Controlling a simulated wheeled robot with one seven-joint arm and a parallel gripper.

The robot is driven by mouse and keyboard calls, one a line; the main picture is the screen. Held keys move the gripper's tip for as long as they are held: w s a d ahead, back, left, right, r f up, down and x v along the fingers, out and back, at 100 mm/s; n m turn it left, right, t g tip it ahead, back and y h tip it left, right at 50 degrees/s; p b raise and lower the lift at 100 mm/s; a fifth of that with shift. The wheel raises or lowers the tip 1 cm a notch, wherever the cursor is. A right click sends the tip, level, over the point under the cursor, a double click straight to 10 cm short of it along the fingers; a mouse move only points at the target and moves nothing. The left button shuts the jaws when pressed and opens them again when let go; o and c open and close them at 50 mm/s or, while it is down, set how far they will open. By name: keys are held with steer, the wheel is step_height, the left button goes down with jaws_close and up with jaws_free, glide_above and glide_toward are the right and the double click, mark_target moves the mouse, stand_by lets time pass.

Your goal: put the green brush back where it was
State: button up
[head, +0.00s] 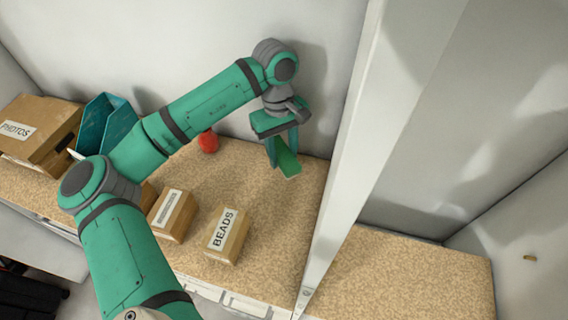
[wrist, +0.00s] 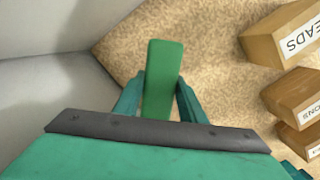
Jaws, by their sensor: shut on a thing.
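The green brush (head: 287,163) is between the fingers of my gripper (head: 283,150), at the back right of the shelf board near the white upright. In the wrist view the brush (wrist: 163,80) shows as a flat green block sticking out past the fingertips. My gripper (wrist: 160,97) is shut on it, with one finger on each side. The brush points down toward the board. I cannot tell whether its lower end touches the board. The end inside the gripper is hidden.
A box marked BEADS (head: 227,236), another labelled box (head: 172,215), a red ball (head: 208,142), a teal holder (head: 104,122) and a PHOTOS box (head: 38,130) stand on the speckled board (head: 275,225). A white upright (head: 345,160) is close right of my gripper. Board space before the brush is clear.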

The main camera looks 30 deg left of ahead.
mark_target(281, 148)
step_height(281, 148, down, 5)
steer(key=shift+r, duration=0.1)
steer(key=shift+w+d+f, duration=0.1)
steer(key=shift+w+f, duration=0.05)
steer(key=shift+f, duration=0.05)
steer(key=shift+f, duration=0.15)
steer(key=o, duration=1.1)
steer(key=r, duration=0.8)
steer(key=a+r, duration=0.1)
steer(key=r, duration=0.3)
steer(key=shift+w+a, duration=0.1)
steer(key=shift+w, duration=0.3)
steer(key=shift+s+a+r, duration=0.1)
steer(key=shift+r, duration=0.05)
